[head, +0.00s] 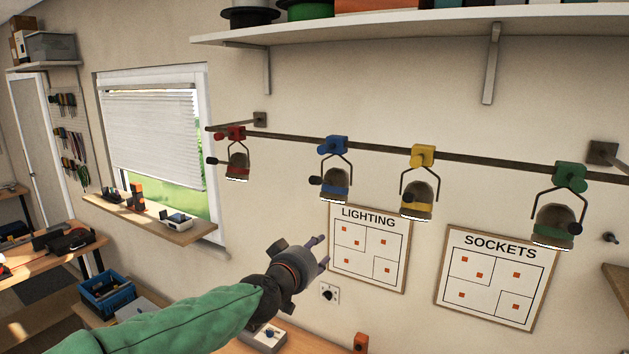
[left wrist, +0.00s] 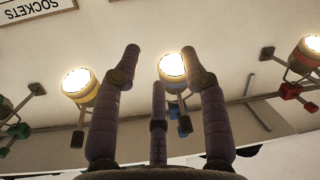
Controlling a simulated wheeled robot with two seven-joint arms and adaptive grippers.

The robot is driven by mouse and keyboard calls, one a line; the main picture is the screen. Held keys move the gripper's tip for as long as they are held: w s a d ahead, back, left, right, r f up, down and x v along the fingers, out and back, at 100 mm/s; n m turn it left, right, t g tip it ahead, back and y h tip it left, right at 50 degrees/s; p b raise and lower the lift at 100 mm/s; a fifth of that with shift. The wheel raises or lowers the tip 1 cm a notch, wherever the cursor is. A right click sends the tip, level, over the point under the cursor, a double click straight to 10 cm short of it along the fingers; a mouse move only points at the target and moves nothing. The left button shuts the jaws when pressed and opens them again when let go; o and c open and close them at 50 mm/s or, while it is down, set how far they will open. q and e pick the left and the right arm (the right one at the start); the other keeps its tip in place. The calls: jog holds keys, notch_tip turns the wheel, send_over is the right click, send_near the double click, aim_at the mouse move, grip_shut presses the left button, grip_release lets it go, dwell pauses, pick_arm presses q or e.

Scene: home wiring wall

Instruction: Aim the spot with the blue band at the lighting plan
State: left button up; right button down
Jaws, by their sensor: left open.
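The spot with the blue band (head: 335,184) hangs in its yoke below a blue clamp (head: 333,147) on the wall rail. It is lit and its face points downward. The lighting plan (head: 368,245) is a white framed board on the wall below it and slightly to the right. My left gripper (head: 318,252) is open and empty, below the blue spot and left of the plan, touching neither. In the left wrist view the blue spot (left wrist: 173,70) shows beyond the open fingers (left wrist: 160,58), partly hidden by one. My right gripper is out of view.
Red (head: 238,165), yellow (head: 417,199) and green (head: 555,222) spots hang on the same rail (head: 290,139). The sockets plan (head: 495,277) is at right. A shelf (head: 400,28) juts out above. A wall socket (head: 329,293) sits below the gripper.

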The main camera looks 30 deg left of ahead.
pick_arm(q)
jog(key=t+p, duration=0.2)
send_near(313, 182)
jog(key=shift+n, duration=0.3)
jog(key=w, duration=0.9)
jog(key=shift+w+a+f+b, duration=0.1)
jog(key=shift+a+f+b, duration=0.05)
jog(key=shift+b, duration=0.25)
jog(key=shift+w, duration=0.9)
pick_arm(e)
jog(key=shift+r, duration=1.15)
pick_arm(q)
jog(key=shift+y, duration=0.3)
